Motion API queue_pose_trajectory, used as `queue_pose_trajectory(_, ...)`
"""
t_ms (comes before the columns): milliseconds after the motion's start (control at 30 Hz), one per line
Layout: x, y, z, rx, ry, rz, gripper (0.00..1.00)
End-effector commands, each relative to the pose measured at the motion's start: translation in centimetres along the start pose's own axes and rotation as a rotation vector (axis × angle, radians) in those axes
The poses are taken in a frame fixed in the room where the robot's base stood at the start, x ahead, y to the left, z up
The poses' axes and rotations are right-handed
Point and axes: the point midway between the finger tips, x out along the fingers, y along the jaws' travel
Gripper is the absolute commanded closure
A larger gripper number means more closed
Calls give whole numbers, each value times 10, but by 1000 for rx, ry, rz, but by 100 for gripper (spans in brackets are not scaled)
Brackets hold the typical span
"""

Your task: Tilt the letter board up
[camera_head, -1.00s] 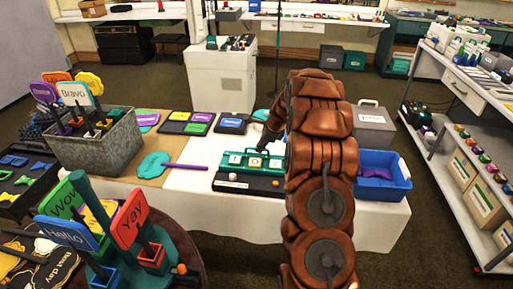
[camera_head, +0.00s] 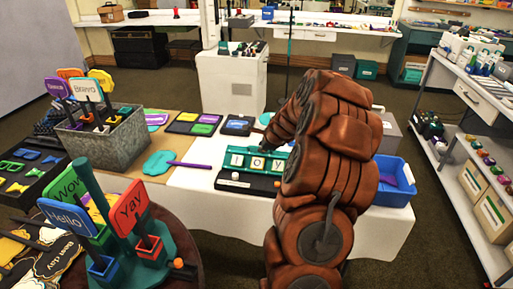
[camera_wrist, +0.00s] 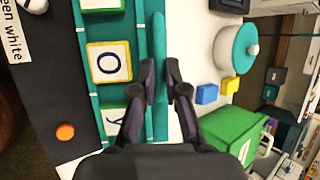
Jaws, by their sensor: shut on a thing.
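The letter board (camera_head: 285,155) is a teal panel with a row of framed white letter tiles, on a black base (camera_head: 246,183) on the white-covered table. In the head view it leans back with its tiles facing me. In the head view, my copper-coloured arm hides the board's right end and most of the gripper.
A blue bin (camera_head: 396,186) and a grey box stand right of the board. A teal paddle shape with a purple handle (camera_head: 205,164) lies left of it. A grey bin of signs (camera_head: 107,143) stands further left. The round sign stand (camera_head: 134,228) is nearest me.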

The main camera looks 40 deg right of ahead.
Motion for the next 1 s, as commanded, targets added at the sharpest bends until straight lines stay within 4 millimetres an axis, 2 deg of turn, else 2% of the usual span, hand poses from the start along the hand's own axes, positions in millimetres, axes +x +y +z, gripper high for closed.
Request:
queue_pose_trajectory(800, -2, 12, -4, 8, 3, 18, 100)
queue_pose_trajectory(833, -2, 12, -4, 8, 3, 19, 85)
queue_pose_trajectory(1000, -2, 10, -2, 5, 2, 16, 67)
